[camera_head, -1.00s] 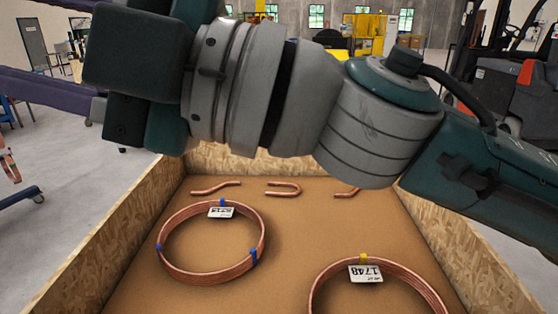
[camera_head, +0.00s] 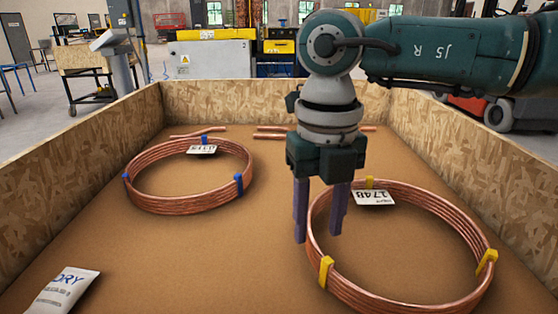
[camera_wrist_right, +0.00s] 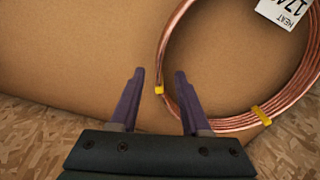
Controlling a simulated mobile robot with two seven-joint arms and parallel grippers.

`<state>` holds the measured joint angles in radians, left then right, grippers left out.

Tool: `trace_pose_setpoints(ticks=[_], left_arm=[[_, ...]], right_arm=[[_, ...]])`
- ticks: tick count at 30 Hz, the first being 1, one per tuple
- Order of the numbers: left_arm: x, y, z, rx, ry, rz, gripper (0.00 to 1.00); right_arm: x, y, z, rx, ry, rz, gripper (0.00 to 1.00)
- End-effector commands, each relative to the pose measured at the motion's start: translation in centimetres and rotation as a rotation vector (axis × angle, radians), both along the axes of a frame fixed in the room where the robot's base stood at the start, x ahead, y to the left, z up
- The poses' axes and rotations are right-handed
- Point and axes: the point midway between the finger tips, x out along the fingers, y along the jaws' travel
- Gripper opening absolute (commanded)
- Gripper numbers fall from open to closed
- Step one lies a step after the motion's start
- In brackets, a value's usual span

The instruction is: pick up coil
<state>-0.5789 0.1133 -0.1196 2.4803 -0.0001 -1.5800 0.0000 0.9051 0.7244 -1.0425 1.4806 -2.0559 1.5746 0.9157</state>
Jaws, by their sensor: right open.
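A copper coil (camera_head: 454,214) with yellow clips and a white label reading 1748 lies in the box at the right. Another copper coil (camera_head: 185,203) with blue clips lies at the left. My right gripper (camera_head: 318,236) points down, open and empty, at the left rim of the yellow-clipped coil. In the right wrist view, the rim of this coil (camera_wrist_right: 303,76) runs between and past the open fingers (camera_wrist_right: 160,72), near a yellow clip. I cannot tell the fingertips' exact height or whether they touch the coil. My left gripper is not in view.
Wooden walls (camera_head: 480,190) enclose the box. Short copper tube pieces (camera_head: 200,132) lie near its back wall. A white packet (camera_head: 65,292) lies at the front left. The floor between the coils is clear.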

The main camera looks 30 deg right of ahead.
Motion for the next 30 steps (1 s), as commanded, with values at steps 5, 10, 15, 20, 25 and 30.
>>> trace_pose_setpoints(ticks=[5,10,15,20,25,30], left_arm=[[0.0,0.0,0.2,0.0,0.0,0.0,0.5],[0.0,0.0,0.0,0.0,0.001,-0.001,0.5],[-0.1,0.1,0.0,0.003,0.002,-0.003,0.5],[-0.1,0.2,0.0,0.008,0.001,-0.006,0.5],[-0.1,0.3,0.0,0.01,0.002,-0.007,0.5],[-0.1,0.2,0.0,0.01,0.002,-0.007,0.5]], right_arm=[[0.0,0.0,-2.2,0.001,0.004,0.001,0.47],[0.1,0.0,-4.8,0.003,0.002,0.002,0.47],[0.2,0.0,-5.5,0.003,-0.001,0.004,0.47],[0.2,0.0,-5.5,0.003,-0.001,0.004,0.45],[0.2,0.0,-5.4,0.003,-0.001,0.004,0.26],[0.2,0.0,-5.4,0.003,-0.001,0.003,0.06]])
